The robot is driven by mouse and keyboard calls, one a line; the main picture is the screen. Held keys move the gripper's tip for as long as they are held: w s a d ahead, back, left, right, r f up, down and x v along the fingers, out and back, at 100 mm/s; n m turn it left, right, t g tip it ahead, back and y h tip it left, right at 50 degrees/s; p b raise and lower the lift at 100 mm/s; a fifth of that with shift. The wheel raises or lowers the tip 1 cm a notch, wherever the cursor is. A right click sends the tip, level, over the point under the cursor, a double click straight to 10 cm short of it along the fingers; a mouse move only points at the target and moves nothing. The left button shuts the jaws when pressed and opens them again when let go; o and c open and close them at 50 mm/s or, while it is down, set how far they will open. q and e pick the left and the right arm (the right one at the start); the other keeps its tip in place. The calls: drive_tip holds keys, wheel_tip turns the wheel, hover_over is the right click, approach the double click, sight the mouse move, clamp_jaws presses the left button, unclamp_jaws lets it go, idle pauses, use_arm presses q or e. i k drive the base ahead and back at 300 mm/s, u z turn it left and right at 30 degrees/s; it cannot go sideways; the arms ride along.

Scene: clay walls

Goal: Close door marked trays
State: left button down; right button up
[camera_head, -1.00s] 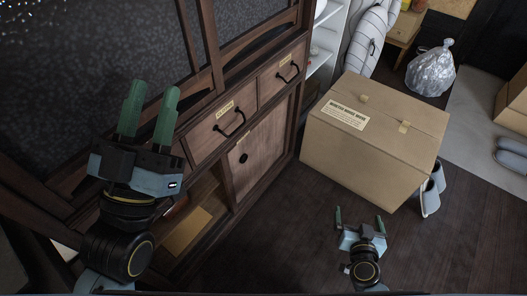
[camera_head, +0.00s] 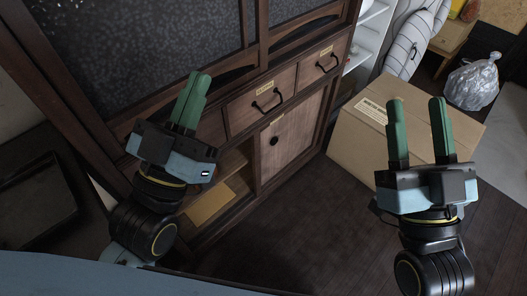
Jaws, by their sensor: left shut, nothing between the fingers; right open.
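A dark wooden cabinet (camera_head: 222,92) stands at left and centre. Its lower sliding door (camera_head: 297,136), with a round black pull (camera_head: 274,141), covers the right part of the lower compartment. The left part is open and shows a shelf and a tan flat piece (camera_head: 209,203) inside. A small label sits near the door's top edge, too small to read. My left gripper (camera_head: 191,100) is shut and empty, in front of the cabinet left of the door. My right gripper (camera_head: 417,112) is open and empty, raised in front of the cardboard box, right of the door.
Two drawers with black handles (camera_head: 268,104) are above the door. A large cardboard box (camera_head: 350,150) stands on the floor at right, partly hidden by my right gripper. A silver bag (camera_head: 473,84) lies behind it. Dark floor (camera_head: 300,225) between my arms is clear.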

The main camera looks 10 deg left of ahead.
sight(277, 147)
drive_tip(key=k, duration=0.3)
drive_tip(key=z, duration=1.55)
drive_tip(key=i, duration=1.1)
drive_tip(key=u, duration=2.2)
